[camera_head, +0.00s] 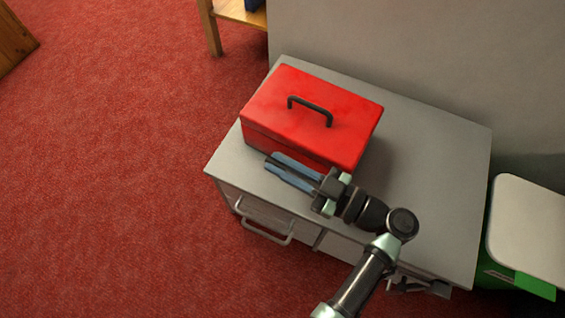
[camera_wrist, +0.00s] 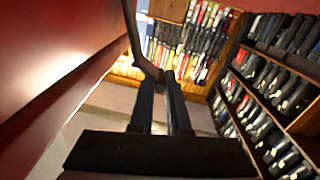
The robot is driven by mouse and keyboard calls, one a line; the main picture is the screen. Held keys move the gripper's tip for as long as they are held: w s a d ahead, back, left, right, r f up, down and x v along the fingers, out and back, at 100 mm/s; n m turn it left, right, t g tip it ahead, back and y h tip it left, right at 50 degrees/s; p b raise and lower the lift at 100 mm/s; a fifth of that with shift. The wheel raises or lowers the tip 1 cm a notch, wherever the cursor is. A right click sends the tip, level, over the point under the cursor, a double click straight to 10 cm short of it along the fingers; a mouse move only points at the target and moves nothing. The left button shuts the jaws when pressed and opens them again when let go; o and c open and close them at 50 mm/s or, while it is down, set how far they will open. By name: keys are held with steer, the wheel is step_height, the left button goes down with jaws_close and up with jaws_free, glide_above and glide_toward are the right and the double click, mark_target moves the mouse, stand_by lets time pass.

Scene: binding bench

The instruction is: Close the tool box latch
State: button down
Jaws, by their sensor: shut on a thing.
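The red tool box (camera_head: 310,115) sits with its lid down on the grey cabinet, a dark handle (camera_head: 310,108) on top. Its red side fills the left of the wrist view (camera_wrist: 50,60). My gripper (camera_head: 271,163) lies along the box's near side, fingers pointing left toward its near left corner. In the wrist view its fingertips (camera_wrist: 161,78) are close together at the end of a thin dark curved piece (camera_wrist: 136,45), which looks like the latch. The gripper is shut on it. Whether the latch is fastened cannot be told; in the head view my fingers largely hide it.
The grey cabinet top (camera_head: 430,160) is clear right of the box. A drawer handle (camera_head: 265,232) juts from the cabinet's front. A green bin with a white lid (camera_head: 530,220) stands at the right. Shelves of books (camera_wrist: 275,90) show in the wrist view.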

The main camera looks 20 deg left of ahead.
stand_by(0.4)
steer(key=shift+w+d+r+m, duration=0.1)
steer(key=shift+w+r+m, duration=0.15)
steer(key=shift+w+m, duration=0.4)
steer(key=shift+s, duration=0.1)
steer(key=c, duration=0.9)
jaws_free()
steer(key=shift+s+d+p, duration=0.3)
steer(key=shift+d+p, duration=0.15)
steer(key=shift+d, duration=1.7)
steer(key=shift+s+d+p, duration=0.3)
steer(key=shift+d+p, duration=0.1)
steer(key=shift+d, duration=1.7)
steer(key=shift+s+d+p, duration=0.3)
steer(key=shift+d+p, duration=0.15)
steer(key=shift+d, duration=1.7)
